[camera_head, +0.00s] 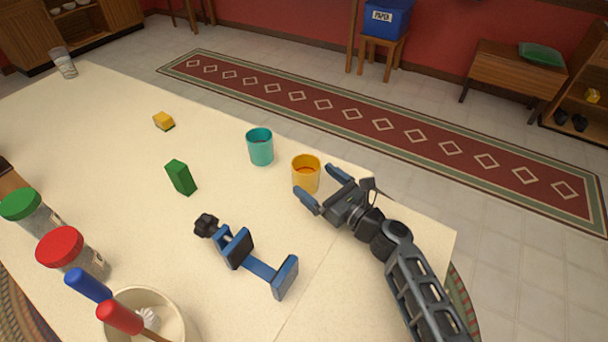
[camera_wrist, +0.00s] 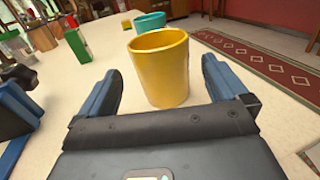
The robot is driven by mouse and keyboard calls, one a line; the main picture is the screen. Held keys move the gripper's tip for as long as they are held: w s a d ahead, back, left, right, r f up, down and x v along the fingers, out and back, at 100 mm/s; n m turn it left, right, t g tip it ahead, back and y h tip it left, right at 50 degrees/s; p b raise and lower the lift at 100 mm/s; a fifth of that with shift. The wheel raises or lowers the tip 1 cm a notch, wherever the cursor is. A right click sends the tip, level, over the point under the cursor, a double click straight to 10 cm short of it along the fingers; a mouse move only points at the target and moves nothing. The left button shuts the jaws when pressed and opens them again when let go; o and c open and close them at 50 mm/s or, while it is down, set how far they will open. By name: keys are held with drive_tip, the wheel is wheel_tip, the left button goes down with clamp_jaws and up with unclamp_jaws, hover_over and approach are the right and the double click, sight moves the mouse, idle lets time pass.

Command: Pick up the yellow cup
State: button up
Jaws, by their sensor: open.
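The yellow cup (camera_head: 306,176) stands upright on the cream table near its far right edge. My gripper (camera_head: 322,186) is open, with its blue fingers reaching toward the cup from the lower right. In the wrist view the yellow cup (camera_wrist: 160,70) stands ahead of the palm, and the fingers of my gripper (camera_wrist: 162,82) lie to its left and right, with gaps on both sides. I cannot tell whether the fingertips reach past the cup's near side.
A teal cup (camera_head: 260,148) stands just left of the yellow cup. A blue clamp (camera_head: 262,268) lies nearer, with a green block (camera_head: 181,178) and a yellow block (camera_head: 163,121) farther left. Jars (camera_head: 66,250) and a white pot (camera_head: 172,305) crowd the lower left. The table's middle is mostly clear.

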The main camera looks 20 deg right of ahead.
sight(298, 167)
drive_tip(key=shift+f+x, duration=0.1)
drive_tip(key=shift+x, duration=1.55)
drive_tip(key=shift+f+x, duration=0.15)
drive_tip(key=shift+x, duration=1.5)
drive_tip(key=c, duration=1)
drive_tip(key=shift+c, duration=0.5)
drive_tip(key=shift+r, duration=0.1)
